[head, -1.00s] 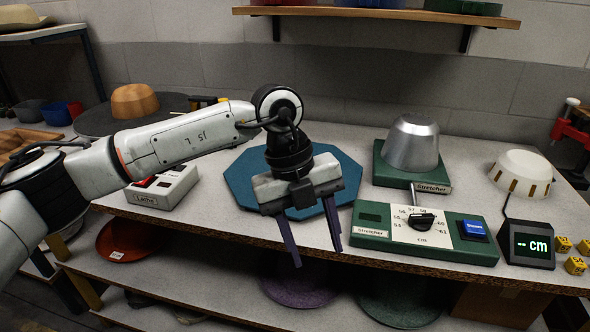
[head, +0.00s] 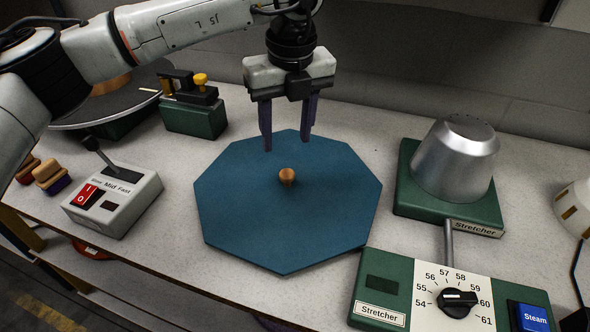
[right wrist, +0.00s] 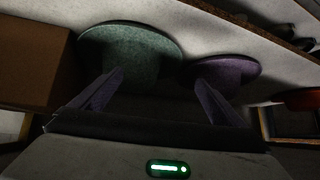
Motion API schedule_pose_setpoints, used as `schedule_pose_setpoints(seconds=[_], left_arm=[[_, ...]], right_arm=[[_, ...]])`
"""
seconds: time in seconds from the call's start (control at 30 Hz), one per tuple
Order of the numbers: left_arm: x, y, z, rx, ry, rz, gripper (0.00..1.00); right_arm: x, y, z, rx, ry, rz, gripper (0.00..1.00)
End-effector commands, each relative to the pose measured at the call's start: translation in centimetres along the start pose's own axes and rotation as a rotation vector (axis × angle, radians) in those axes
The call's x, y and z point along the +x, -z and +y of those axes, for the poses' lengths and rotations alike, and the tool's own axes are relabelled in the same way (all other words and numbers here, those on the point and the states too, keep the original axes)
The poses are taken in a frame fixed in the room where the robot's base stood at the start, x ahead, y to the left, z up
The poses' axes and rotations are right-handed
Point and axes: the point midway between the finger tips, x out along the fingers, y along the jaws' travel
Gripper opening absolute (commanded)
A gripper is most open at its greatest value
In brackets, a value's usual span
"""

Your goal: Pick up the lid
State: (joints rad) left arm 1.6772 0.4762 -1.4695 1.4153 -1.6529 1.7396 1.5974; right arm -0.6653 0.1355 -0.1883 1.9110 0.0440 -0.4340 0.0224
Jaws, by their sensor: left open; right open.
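The lid (head: 320,225) is a flat blue octagonal board with a small round wooden knob (head: 287,176) at its middle. It lies on the bench in the middle of the head view. My left gripper (head: 287,145) is open and empty, fingers pointing down, above the lid's far edge and behind the knob, apart from it. My right gripper (right wrist: 160,98) is open and empty in the right wrist view. It faces the area below the bench, where a green felt piece (right wrist: 135,50) and a purple one (right wrist: 224,72) lie.
A lathe control box (head: 114,198) with a lever and red switch stands left of the lid. A green block (head: 194,115) with a yellow knob stands behind it. The metal stretcher dome (head: 456,160) and the stretcher control panel (head: 395,288) stand right of the lid.

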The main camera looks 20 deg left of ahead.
Motion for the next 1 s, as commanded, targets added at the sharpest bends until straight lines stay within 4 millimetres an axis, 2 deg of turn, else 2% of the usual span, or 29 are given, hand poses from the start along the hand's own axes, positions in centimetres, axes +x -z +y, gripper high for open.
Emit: schedule_pose_setpoints(seconds=[0.1,0.27,0.43,0.7,1.0], left_arm=[[2.0,0.1,0.1,0.001,-0.004,0.003,0.48],[3.8,0.1,0.0,0.001,0.000,0.001,0.48],[5.1,0.2,-0.2,0.001,-0.002,0.003,0.48],[8.9,0.5,-0.5,0.000,-0.001,0.003,0.48],[9.4,0.5,-0.5,0.001,0.000,0.001,0.48]], right_arm=[[-0.7,-1.0,-0.2,0.004,0.002,-0.024,0.94],[-1.0,-1.6,-0.4,0.005,0.005,-0.039,0.94],[-1.2,-1.2,-0.5,0.005,0.005,-0.037,0.94],[-1.6,0.1,-0.4,0.003,0.004,-0.022,0.94],[-1.6,0.4,-0.4,0.002,0.004,-0.018,0.94]])
